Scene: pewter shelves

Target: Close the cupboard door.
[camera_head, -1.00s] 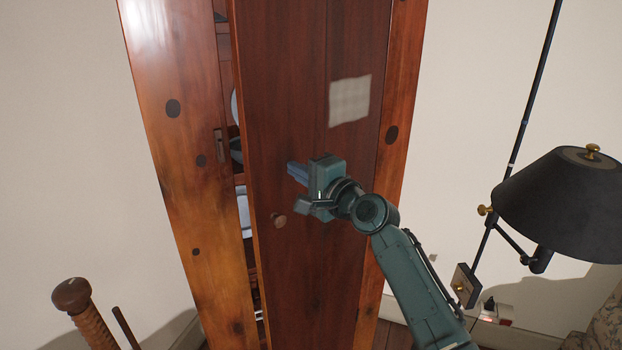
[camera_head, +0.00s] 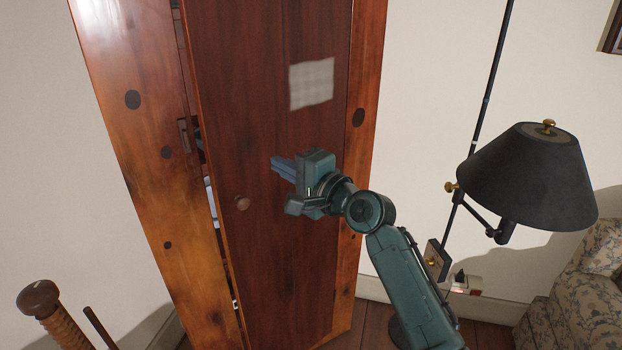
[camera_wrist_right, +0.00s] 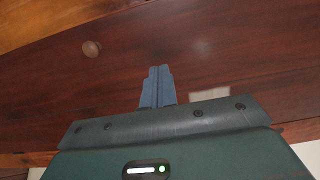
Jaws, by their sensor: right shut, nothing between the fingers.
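The cupboard door (camera_head: 262,130) is dark reddish wood with a round knob (camera_head: 242,202) and a pale square patch. It stands slightly ajar, with a narrow gap along its left edge showing a little of the inside. The cupboard frame (camera_head: 150,200) is lighter orange wood. My right gripper (camera_head: 282,168) is shut and empty, its fingers at the door's face, right of and above the knob. In the right wrist view the shut fingers (camera_wrist_right: 157,85) point at the door, with the knob (camera_wrist_right: 92,48) to their upper left. I cannot tell whether they touch it. My left gripper is not in view.
A black wall lamp (camera_head: 525,180) hangs at the right. A patterned armchair (camera_head: 575,290) stands at the lower right. A turned wooden post (camera_head: 50,310) stands at the lower left. Plain wall lies either side of the cupboard.

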